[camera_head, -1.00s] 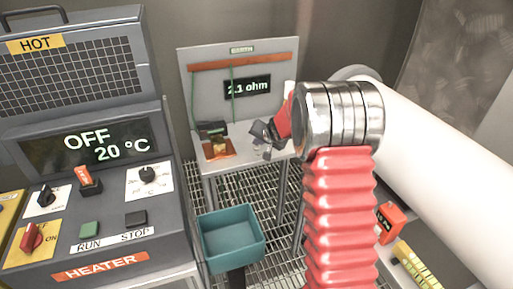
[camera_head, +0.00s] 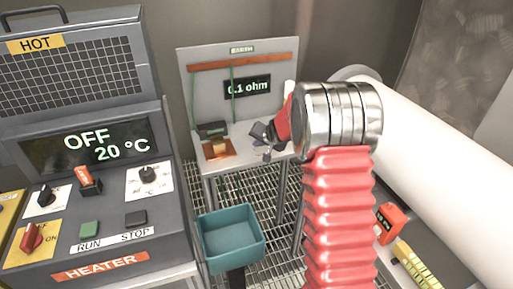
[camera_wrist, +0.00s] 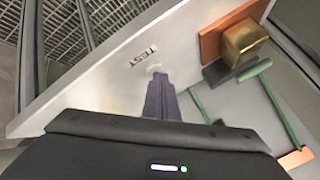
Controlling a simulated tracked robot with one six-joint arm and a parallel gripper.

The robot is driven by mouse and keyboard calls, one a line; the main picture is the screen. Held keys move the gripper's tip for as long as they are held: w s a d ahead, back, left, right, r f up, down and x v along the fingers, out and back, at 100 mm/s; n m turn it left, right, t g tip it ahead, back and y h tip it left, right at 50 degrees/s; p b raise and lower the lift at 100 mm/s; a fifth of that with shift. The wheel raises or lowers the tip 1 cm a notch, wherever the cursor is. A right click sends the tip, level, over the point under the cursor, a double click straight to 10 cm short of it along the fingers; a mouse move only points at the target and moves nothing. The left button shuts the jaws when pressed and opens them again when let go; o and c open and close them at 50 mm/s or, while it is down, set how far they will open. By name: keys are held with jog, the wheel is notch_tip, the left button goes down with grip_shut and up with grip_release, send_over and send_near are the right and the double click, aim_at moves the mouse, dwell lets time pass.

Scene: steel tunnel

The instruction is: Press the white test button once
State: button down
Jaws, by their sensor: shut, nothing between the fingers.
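The white test button (camera_wrist: 153,68) shows in the wrist view beside the TEST label (camera_wrist: 142,56) on the pale bench top. My gripper (camera_wrist: 157,80) is shut and empty, with its dark fingertips right at the button and covering part of it. I cannot tell whether they touch it. In the head view my gripper (camera_head: 266,153) points down at the right part of the bench top, and the button is hidden or too small to make out. The display (camera_head: 247,87) on the EARTH panel (camera_head: 205,60) reads 0.1 ohm.
A copper plate with a brass block (camera_head: 217,150) and a dark clamp (camera_head: 211,129) with a green lead are on the bench's left. A teal bin (camera_head: 231,236) stands in front. The heater (camera_head: 90,225) is at left, reading OFF. A thick white pipe (camera_head: 435,165) is at right.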

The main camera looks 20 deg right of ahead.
aim_at(257, 150)
jog(key=shift+r, duration=0.85)
jog(key=shift+r, duration=0.1)
notch_tip(257, 150, up, 5)
jog(key=shift+f, duration=0.1)
dwell(0.7)
jog(key=shift+a, duration=0.1)
dwell(0.6)
